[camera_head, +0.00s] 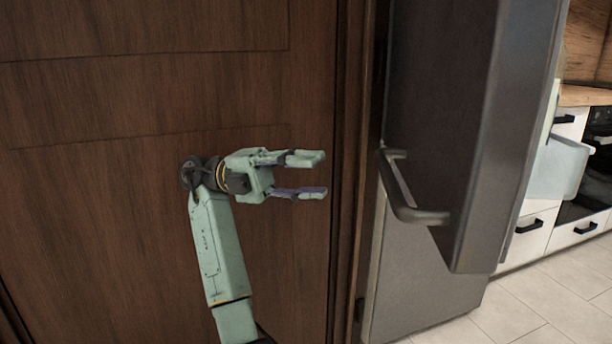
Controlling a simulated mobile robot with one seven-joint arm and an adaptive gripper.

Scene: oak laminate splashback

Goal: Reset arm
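My gripper (312,176) is pale green with dark pads and points to the right. Its two fingers are apart with nothing between them. It is in front of the dark brown wooden panel (110,200), near the panel's right edge. My arm rises from the bottom of the view and bends right at the wrist.
A dark grey door (455,110) with a curved metal handle (398,195) stands to the right of my gripper, apart from it. White drawers (528,236), a black oven (597,145) and a pale container (558,168) are at the far right. Tiled floor (545,305) shows clear at bottom right.

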